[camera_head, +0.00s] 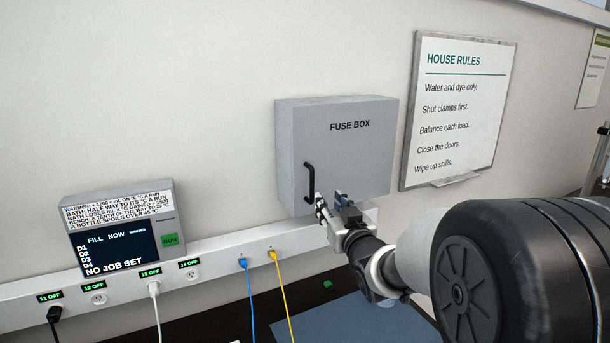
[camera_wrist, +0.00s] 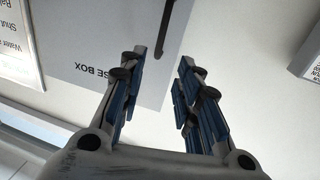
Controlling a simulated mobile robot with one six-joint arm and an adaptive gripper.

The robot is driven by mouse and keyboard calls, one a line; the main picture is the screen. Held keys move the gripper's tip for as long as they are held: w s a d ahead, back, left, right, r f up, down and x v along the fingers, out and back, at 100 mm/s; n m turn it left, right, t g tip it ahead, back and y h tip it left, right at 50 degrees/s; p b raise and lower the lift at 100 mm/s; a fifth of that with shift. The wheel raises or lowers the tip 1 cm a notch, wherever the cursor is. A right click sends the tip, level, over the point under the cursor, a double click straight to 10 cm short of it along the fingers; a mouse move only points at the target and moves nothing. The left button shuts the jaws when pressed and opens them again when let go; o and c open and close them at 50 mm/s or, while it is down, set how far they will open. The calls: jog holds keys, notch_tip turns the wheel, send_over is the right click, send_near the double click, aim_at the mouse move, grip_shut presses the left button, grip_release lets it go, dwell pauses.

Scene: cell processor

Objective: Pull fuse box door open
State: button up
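The grey fuse box (camera_head: 345,160) is fixed to the wall and its front door looks closed. A black vertical bar handle (camera_head: 308,180) is on the left part of the door. My gripper (camera_head: 329,203) is just below and right of the handle's lower end. In the wrist view, the fuse box (camera_wrist: 75,45) appears upside down, and the handle (camera_wrist: 165,28) lies beyond the fingertips, near the line between them. My gripper (camera_wrist: 162,58) is open, with blue-padded fingers apart and nothing between them. I cannot tell the exact depth between fingertips and handle.
A House Rules board (camera_head: 460,115) hangs right of the box. Below, a white socket rail (camera_head: 215,262) carries black, white, blue and yellow cables. A control panel (camera_head: 122,240) stands at the left. The wall left of the box is clear.

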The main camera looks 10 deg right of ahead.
aim_at(313, 182)
jog(key=w, duration=0.5)
jog(key=w+a+p, duration=0.1)
jog(key=w, duration=0.4)
jog(key=w+a+p, duration=0.1)
jog(key=w, duration=0.4)
jog(key=shift+w, duration=0.3)
jog(key=shift+c, duration=0.5)
grip_shut()
